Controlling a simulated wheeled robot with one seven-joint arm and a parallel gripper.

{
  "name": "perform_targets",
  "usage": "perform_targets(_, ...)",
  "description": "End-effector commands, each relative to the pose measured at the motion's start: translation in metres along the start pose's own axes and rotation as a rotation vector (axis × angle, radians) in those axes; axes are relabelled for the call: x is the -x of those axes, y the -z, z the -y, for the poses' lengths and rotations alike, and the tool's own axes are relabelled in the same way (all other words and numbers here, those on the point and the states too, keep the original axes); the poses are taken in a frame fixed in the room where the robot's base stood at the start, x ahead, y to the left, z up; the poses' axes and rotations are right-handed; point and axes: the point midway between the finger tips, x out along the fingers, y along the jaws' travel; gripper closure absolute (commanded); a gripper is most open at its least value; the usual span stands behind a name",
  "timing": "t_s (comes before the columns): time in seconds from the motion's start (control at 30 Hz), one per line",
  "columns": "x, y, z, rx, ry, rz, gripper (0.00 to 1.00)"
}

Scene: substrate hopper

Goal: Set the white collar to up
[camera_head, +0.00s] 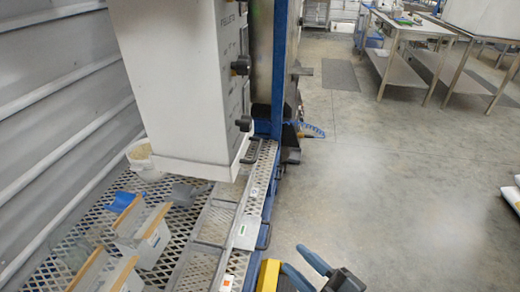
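A tall white hopper box (178,75) with dark lettering and dark knobs on its right side stands at the upper left. A white band (190,170) runs around its lower end and looks like the white collar. It sits level just above the mesh deck; I cannot tell its exact height setting. My gripper (292,257) is at the bottom centre, with two blue fingers apart and nothing visible between them. It is below and to the right of the collar, well apart from it.
A blue post (279,70) rises beside the hopper. On the mesh deck (185,226) are a white bucket (142,158) and grey-white boxes (148,236). A yellow block (268,275) is left of my gripper. Open floor (400,190) lies right; workbenches (412,27) stand behind.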

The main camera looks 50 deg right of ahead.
Motion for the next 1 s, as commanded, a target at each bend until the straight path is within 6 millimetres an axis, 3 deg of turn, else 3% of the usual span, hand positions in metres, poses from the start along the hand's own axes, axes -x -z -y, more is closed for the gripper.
perform_targets(0.03,-0.021,-0.001,-0.011,0.067,-0.031,-0.008,0.62)
perform_targets(0.2,-0.085,-0.016,-0.038,0.319,-0.106,-0.012,0.62)
perform_targets(0.4,-0.149,-0.03,-0.078,0.572,-0.172,0.005,0.62)
perform_targets(0.6,-0.178,-0.038,-0.1,0.694,-0.198,0.02,0.62)
perform_targets(0.77,-0.19,-0.038,-0.105,0.712,-0.201,0.021,0.62)
perform_targets(1.0,-0.225,-0.036,-0.111,0.709,-0.201,0.021,0.62)
